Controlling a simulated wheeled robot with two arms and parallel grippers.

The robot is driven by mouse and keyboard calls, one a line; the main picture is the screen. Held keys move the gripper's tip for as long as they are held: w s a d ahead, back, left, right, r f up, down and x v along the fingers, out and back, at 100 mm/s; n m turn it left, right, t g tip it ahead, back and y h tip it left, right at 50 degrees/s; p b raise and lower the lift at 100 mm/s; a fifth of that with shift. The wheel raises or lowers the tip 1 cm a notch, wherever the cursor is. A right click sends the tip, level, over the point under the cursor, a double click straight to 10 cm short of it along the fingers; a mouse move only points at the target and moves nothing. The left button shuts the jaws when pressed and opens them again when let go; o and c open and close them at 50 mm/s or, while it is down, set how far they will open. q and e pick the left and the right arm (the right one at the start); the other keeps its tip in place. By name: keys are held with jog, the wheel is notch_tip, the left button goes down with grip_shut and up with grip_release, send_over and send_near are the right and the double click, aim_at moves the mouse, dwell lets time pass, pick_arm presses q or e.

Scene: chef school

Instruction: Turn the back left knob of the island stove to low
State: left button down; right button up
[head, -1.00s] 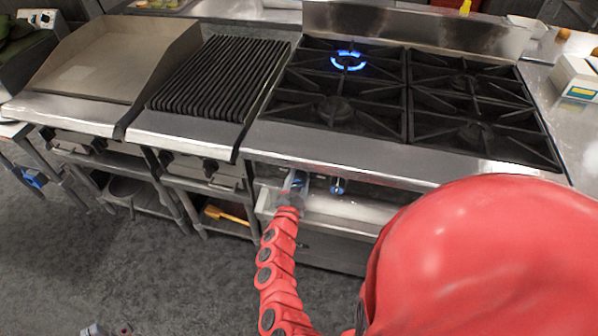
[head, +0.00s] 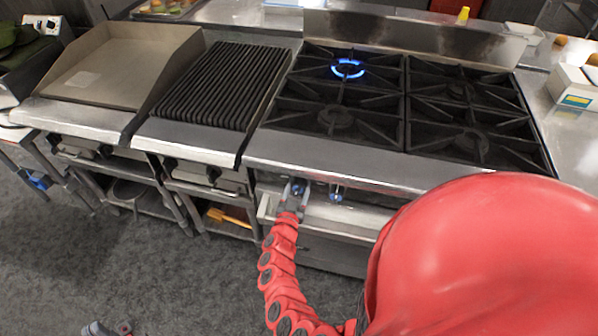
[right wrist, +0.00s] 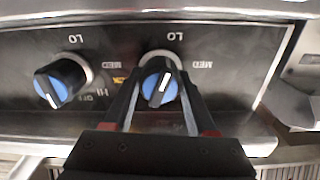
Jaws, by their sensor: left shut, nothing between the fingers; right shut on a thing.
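The island stove (head: 330,165) has its back left burner (head: 348,69) lit with a blue flame ring. Its front panel carries blue-faced knobs. My right gripper (head: 293,190) is at the leftmost stove knob in the head view. In the right wrist view, upside down, my right gripper (right wrist: 162,108) has its fingers shut on either side of this knob (right wrist: 160,82), whose white mark points up toward the LO label. A second knob (right wrist: 62,82) sits free beside it. My left gripper (head: 108,329) is low at the bottom left, over the floor, shut and empty.
A ribbed grill (head: 215,85) and a flat griddle (head: 120,62) stand left of the stove. A metal ledge (head: 340,217) juts out below the knobs. A counter with a white box (head: 575,85) is at right. The floor at left is clear.

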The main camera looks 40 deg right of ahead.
jog(key=shift+f, duration=0.1)
dwell(0.3)
jog(key=o, duration=1.4)
jog(key=shift+c, duration=0.2)
jog(key=b+v, duration=0.3)
jog(key=v, duration=1.4)
jog(key=shift+a, duration=0.2)
jog(key=shift+s, duration=0.15)
